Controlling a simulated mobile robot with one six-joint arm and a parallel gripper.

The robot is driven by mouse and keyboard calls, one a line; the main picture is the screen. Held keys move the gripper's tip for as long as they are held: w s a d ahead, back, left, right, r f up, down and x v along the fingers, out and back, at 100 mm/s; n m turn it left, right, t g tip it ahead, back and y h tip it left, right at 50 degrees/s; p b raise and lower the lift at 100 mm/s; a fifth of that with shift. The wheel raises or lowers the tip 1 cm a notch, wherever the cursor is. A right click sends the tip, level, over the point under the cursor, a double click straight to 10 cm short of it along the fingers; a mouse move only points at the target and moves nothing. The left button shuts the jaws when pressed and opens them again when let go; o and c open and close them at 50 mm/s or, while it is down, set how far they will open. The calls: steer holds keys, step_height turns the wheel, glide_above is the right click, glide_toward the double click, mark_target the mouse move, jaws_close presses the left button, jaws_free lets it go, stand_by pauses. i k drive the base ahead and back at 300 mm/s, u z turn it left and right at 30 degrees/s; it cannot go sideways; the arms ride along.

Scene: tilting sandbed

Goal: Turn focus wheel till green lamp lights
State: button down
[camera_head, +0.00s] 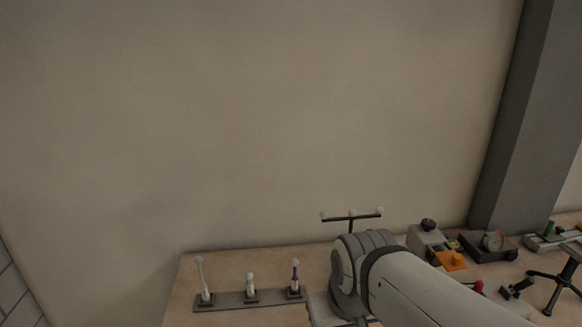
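No focus wheel can be made out for certain. A grey box (425,241) with a round black knob (428,224) on top stands on the bench at right. Small yellowish marks show beside it, too small to tell whether they are lamps. No lit green lamp can be made out. A dark box with a round dial (492,241) stands further right. My arm crosses the lower middle and hides part of the bench. My gripper's fingers are not in view.
An orange piece (452,261) lies before the grey box. A rack (250,300) with three upright tools stands at left. A dark T-shaped stand (351,218) rises behind my arm. A black tripod-like stand (555,285) is at far right. A grey pillar (510,130) stands behind.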

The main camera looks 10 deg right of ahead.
mark_target(428, 224)
steer(key=z, duration=1.25)
